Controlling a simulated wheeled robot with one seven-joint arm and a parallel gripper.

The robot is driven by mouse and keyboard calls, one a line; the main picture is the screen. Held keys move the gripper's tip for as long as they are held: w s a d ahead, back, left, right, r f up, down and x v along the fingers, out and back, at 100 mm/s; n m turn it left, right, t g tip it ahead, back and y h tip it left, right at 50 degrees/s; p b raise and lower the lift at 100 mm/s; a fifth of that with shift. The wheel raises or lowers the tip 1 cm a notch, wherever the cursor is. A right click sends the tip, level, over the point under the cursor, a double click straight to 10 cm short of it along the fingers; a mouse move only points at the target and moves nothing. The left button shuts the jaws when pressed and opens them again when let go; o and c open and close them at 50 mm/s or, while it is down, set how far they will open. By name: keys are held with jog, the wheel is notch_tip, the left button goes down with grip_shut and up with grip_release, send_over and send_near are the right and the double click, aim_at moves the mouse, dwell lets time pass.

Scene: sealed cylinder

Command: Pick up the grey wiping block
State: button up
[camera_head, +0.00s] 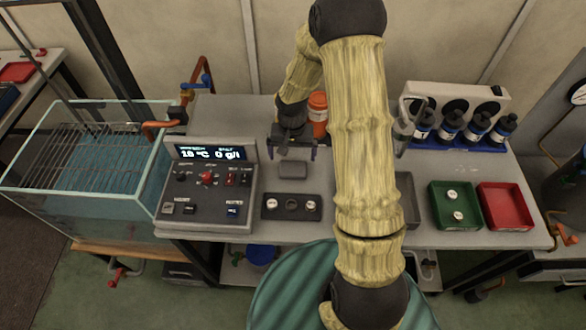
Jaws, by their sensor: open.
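The grey wiping block (293,170) lies flat on the grey bench (271,228), behind a dark tray with round pieces. My gripper (294,155) points down just above and behind the block. Its two fingers are apart, one to each side, and nothing shows between them. I cannot tell from this view how high the fingertips are over the block, and they do not appear to touch it. My arm crosses the middle of the bench and hides part of it.
The control panel (205,190) stands left of the block. The dark tray (270,213) sits in front. An orange container (318,112) stands behind. Right of my arm are a green tray (441,218), a red tray (506,209) and several dark bottles (450,126). A water tank (60,200) is at far left.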

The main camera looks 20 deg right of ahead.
aim_at(293, 167)
jog(key=f, duration=0.2)
jog(key=f+p, duration=0.1)
jog(key=f, duration=0.1)
jog(key=shift+s, duration=0.4)
jog(key=shift+f, duration=0.6)
jog(key=shift+a, duration=0.1)
jog(key=c, duration=1.1)
jog(key=shift+r, duration=0.2)
notch_tip(293, 167, up, 10)
jog(key=shift+f+b, duration=0.15)
jog(key=shift+b, duration=0.3)
